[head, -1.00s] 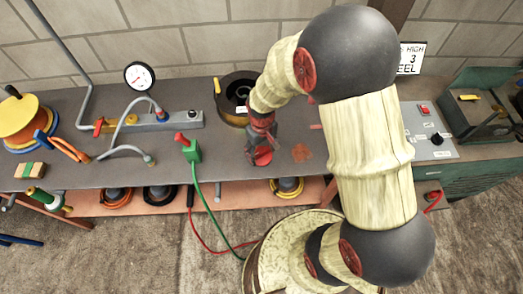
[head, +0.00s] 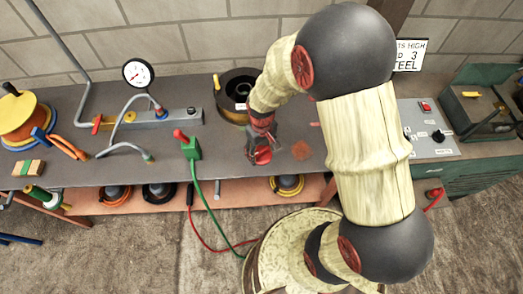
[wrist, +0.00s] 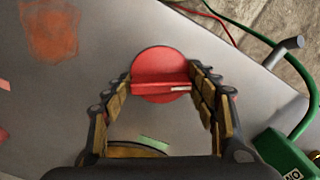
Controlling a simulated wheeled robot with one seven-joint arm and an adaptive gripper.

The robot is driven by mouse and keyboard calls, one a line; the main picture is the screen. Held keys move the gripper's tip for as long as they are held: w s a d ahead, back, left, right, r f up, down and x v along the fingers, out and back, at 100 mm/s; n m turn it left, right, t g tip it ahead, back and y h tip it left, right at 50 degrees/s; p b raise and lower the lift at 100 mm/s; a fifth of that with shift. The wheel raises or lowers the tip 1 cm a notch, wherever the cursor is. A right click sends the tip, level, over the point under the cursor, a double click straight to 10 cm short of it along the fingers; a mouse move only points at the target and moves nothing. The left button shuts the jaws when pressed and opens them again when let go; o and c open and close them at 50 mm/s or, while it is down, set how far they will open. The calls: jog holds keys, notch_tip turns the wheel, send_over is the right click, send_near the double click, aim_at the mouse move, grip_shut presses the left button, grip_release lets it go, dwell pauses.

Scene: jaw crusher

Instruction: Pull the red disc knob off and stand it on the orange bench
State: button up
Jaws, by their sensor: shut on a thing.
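The red disc knob (wrist: 160,62) is a round red plate with a raised bar across it. In the wrist view it sits between the fingertips of my gripper (wrist: 163,84), which is shut on the bar from both sides. In the head view the knob (head: 263,155) shows at the lower end of my gripper (head: 258,147), above the front part of the grey bench top. Whether it touches anything below is hard to tell. An orange-brown lower shelf (head: 228,192) runs under the grey top, and a faded orange patch (head: 302,150) lies right of my gripper.
A green box with a red lever (head: 191,149) stands left of my gripper, with cables hanging from it. A dark round pot (head: 237,97) is behind. A grey control panel (head: 430,135) is at right. The grey top around the patch is clear.

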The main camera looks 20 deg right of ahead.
jog(key=o, duration=1.6)
notch_tip(320, 180, up, 12)
jog(key=s+r+m+t, duration=0.1)
jog(key=s+r+t, duration=0.1)
jog(key=s+r, duration=0.5)
jog(key=s+r+m+t, duration=0.1)
jog(key=s+r+t, duration=0.2)
jog(key=s+r, duration=0.4)
notch_tip(320, 180, up, 7)
jog(key=shift+r+t, duration=0.1)
jog(key=shift+t, duration=0.2)
